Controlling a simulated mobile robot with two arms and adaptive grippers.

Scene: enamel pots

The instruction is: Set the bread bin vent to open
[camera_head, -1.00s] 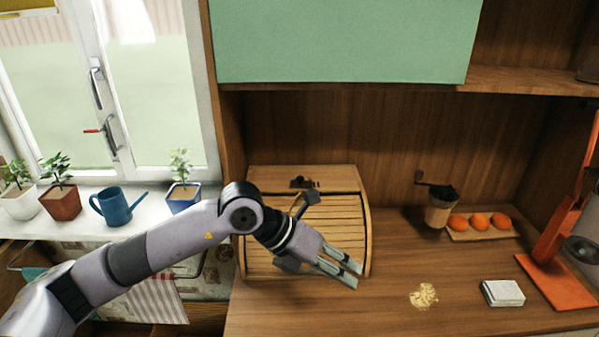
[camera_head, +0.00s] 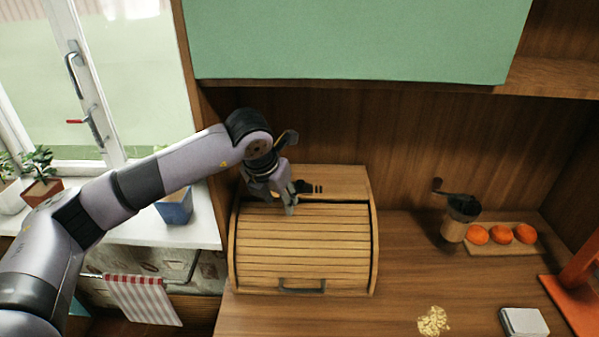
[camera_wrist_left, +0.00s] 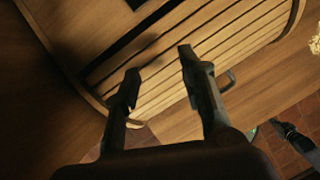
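The wooden bread bin (camera_head: 345,250) stands on the counter below the green cabinet, its slatted roll front down and a dark handle (camera_head: 302,287) low on it. The vent (camera_head: 318,189) shows as dark slots on its flat top, partly hidden by my left gripper (camera_head: 291,208); its setting cannot be told. My left gripper points down over the left part of the bin's top. In the left wrist view the bin's slats (camera_wrist_left: 235,45) lie beyond the fingers (camera_wrist_left: 159,64), which are apart with nothing between them. Contact cannot be told.
The green cabinet (camera_head: 360,40) hangs above. To the right are a coffee grinder (camera_head: 455,228), a board with orange fruits (camera_head: 502,235), crumbs (camera_head: 433,321), a white block (camera_head: 524,322) and an orange stand (camera_head: 575,300). A blue pot (camera_head: 175,208) stands on the sill at left.

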